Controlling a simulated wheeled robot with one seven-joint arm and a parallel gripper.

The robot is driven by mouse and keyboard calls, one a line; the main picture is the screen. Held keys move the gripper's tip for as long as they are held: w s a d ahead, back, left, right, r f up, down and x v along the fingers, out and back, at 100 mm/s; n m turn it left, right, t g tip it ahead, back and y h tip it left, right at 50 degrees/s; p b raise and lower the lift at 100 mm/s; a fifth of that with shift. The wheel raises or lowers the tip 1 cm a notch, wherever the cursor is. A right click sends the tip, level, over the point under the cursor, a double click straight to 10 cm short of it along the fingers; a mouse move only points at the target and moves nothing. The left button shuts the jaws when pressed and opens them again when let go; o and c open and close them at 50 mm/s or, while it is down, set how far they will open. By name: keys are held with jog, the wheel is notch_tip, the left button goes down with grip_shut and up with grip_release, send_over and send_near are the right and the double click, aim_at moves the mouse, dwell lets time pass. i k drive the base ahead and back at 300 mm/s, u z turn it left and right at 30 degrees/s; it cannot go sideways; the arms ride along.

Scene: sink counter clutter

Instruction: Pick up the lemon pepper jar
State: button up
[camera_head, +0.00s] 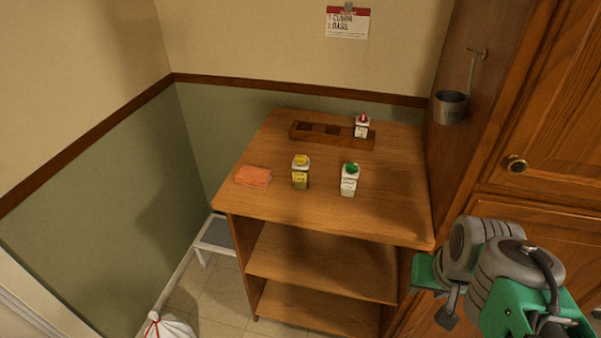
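A small jar with a yellow top and yellowish body (300,172) stands upright on the wooden shelf unit's top, left of the middle. Its label is too small to read, but its colour fits lemon pepper. A white jar with a green top (349,180) stands to its right, apart from it. A white jar with a red top (361,126) stands at the right end of a wooden rack. My green and grey arm is at the lower right, well apart from the jars. I cannot make out my fingertips. No jar is in contact with my arm.
The wooden rack (310,133) sits at the back of the top (385,210). Orange cloths or sponges (254,176) lie at its left. A metal cup (450,106) hangs on the cabinet side at right. A white bag (170,328) is on the floor. The top's front right is clear.

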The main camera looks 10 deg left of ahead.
aim_at(300, 174)
jog(key=u, duration=2.2)
jog(key=k, duration=0.45)
jog(key=u, duration=0.05)
jog(key=i, duration=0.95)
jog(key=z, duration=0.05)
